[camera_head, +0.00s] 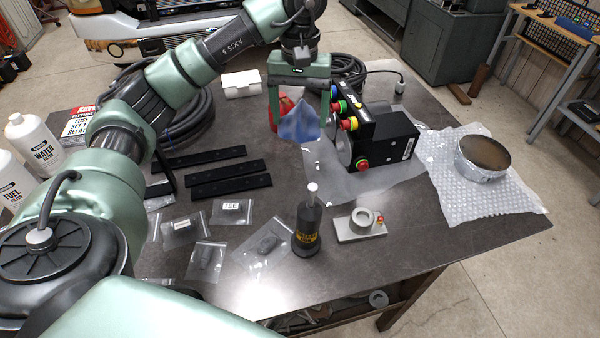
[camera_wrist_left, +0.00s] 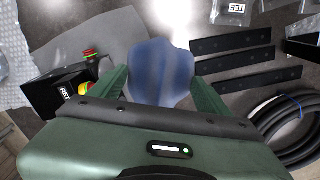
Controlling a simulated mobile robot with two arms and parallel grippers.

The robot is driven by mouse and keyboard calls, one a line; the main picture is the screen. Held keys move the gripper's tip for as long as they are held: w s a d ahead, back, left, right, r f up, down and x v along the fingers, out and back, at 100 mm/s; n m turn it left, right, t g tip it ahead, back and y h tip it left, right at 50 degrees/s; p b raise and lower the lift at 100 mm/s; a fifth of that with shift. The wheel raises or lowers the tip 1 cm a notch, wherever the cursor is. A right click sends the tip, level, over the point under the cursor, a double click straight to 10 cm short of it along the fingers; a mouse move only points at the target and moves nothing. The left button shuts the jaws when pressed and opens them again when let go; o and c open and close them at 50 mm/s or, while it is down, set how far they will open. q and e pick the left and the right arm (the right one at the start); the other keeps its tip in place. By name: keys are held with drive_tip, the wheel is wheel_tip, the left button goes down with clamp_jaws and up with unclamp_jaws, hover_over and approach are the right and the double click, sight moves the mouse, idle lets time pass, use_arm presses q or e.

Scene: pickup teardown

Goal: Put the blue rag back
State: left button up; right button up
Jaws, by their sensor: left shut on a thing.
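The blue rag (camera_head: 299,123) hangs between the fingers of my left gripper (camera_head: 299,112), above the middle of the dark table (camera_head: 400,215). My left gripper is shut on it. In the left wrist view the rag (camera_wrist_left: 160,72) is a crumpled blue cloth between the two green fingers of the gripper (camera_wrist_left: 160,90). It appears held clear of the tabletop. My right gripper is not in view.
A black control box (camera_head: 385,140) with coloured buttons stands just right of the rag. A dark bottle (camera_head: 306,225) and a small beige fixture (camera_head: 360,224) stand nearer. Black strips (camera_head: 230,180), bags and hoses (camera_head: 190,115) lie left. A round tin (camera_head: 481,158) sits on bubble wrap at right.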

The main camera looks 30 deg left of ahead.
use_arm(q)
drive_tip(key=p, duration=0.3)
hover_over(300, 178)
wheel_tip(300, 178, down, 12)
drive_tip(key=shift+r, duration=0.1)
wheel_tip(300, 178, down, 4)
drive_tip(key=shift+p, duration=0.35)
drive_tip(key=shift+f, duration=0.25)
drive_tip(key=shift+f+b, duration=0.2)
drive_tip(key=shift+b, duration=0.15)
drive_tip(key=o, duration=1.2)
drive_tip(key=shift+r, duration=0.1)
drive_tip(key=shift+r, duration=0.1)
drive_tip(key=shift+r+b, duration=1.6)
drive_tip(key=shift+r, duration=4.45)
